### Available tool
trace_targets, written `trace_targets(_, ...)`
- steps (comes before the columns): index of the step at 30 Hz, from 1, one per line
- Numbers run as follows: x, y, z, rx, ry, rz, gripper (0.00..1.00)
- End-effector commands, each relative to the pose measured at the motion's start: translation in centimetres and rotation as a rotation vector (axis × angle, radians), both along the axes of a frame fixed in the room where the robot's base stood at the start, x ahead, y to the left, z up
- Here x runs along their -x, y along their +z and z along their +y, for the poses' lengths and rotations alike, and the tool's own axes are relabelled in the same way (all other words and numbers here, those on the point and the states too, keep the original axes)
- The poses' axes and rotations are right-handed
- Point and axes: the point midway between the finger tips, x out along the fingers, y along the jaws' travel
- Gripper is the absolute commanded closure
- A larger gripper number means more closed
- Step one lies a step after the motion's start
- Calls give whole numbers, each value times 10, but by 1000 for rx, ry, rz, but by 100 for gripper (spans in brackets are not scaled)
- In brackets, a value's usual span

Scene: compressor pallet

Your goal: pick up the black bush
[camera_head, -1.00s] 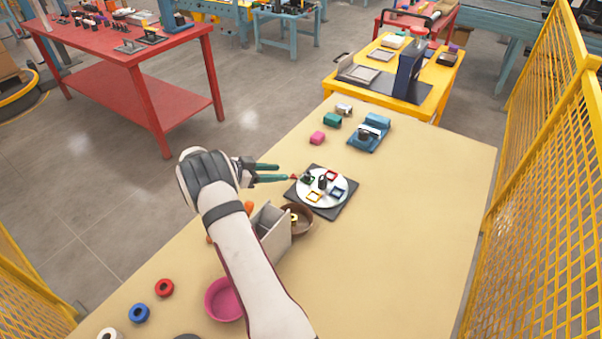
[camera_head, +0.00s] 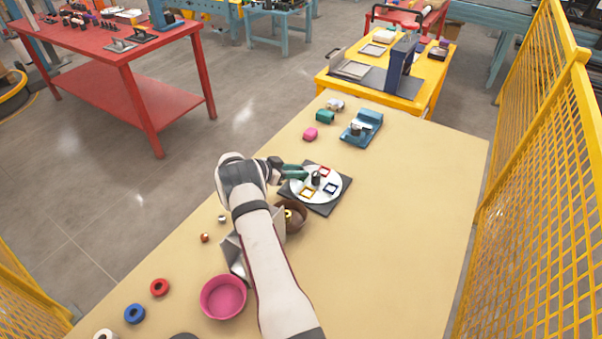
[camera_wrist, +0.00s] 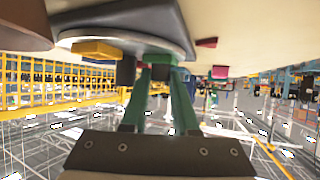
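A white round plate (camera_head: 328,199) on a dark square base carries small coloured square frames and an upright black cylinder (camera_head: 316,178) at its middle. My gripper (camera_head: 302,173) reaches over the plate's left side with its green fingers low, hiding the green frame there. In the wrist view, the picture is upside down and the two green fingers (camera_wrist: 162,80) stand apart. A small dark piece (camera_wrist: 160,73) shows between their tips, under the green frame (camera_wrist: 160,59). Another dark piece (camera_wrist: 126,71) stands just left of the fingers. I cannot tell which dark piece is the black bush.
A brown bowl (camera_head: 297,226), a grey bin (camera_head: 236,257) and a pink bowl (camera_head: 223,297) stand near my arm. Red (camera_head: 159,287) and blue (camera_head: 134,313) rings lie at left. A blue fixture (camera_head: 361,129) stands behind the plate. The table's right side is clear.

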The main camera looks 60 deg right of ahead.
Motion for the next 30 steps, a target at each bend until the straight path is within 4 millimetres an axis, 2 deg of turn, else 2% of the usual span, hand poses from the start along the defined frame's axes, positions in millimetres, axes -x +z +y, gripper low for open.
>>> trace_targets(14,0,2,0,0,0,-1,100)
trace_targets(17,0,10,0,1,0,-1,100)
trace_targets(22,-1,40,0,2,0,-3,100)
trace_targets(23,2,45,0,1,-1,-2,100)
trace_targets(30,61,78,-4,0,-3,1,100)
